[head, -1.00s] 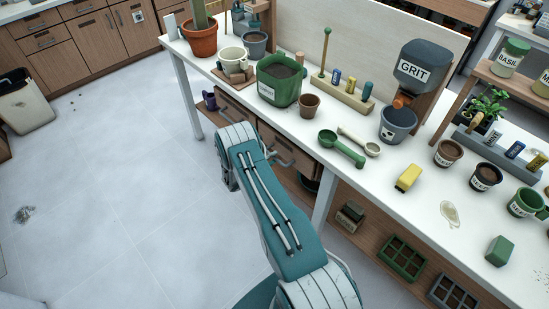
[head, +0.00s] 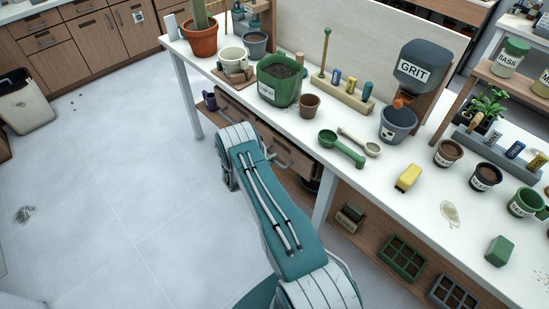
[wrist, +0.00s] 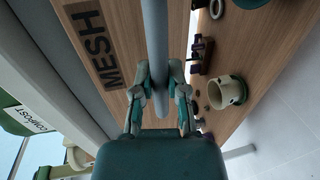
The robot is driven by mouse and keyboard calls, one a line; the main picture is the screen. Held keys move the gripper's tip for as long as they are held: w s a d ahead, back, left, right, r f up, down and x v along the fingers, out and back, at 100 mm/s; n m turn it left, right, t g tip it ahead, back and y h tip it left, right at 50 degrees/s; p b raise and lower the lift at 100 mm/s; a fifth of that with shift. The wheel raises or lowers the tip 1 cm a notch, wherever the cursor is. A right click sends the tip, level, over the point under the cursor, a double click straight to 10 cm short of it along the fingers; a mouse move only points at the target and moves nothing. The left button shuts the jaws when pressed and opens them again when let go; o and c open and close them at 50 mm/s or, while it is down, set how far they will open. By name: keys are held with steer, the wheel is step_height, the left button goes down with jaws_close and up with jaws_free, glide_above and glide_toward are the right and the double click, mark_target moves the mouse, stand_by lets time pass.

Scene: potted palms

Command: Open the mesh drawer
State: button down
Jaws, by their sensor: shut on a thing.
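The mesh drawer's wooden front (wrist: 125,70) fills the middle of the wrist view, with a dark MESH label (wrist: 98,47) on it. A grey bar handle (wrist: 154,40) runs across in front of the wood. My gripper (wrist: 158,95) is shut on this handle, with one finger on each side of it. In the head view my arm covers part of the drawer row, and the gripper is hidden. Wooden drawer fronts (head: 290,158) with bar handles show under the bench there.
The white bench top (head: 385,185) carries a green pot (head: 279,92), scoops (head: 342,148) and a grit dispenser (head: 423,67). A bench leg (head: 322,205) stands right of my arm. A beige pot (wrist: 226,92) is below the drawer. The floor on the left is mostly clear.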

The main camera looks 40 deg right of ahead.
steer(key=f+v, duration=0.2)
steer(key=v, duration=0.7)
steer(key=f+v, duration=0.1)
steer(key=v, duration=0.8)
steer(key=shift+s+a+f, duration=0.3)
steer(key=shift+a+f, duration=0.25)
steer(key=shift+a, duration=0.05)
steer(key=c, duration=0.6)
jaws_free()
steer(key=shift+c, duration=0.2)
steer(key=shift+w+r, duration=0.1)
steer(key=v, duration=1.2)
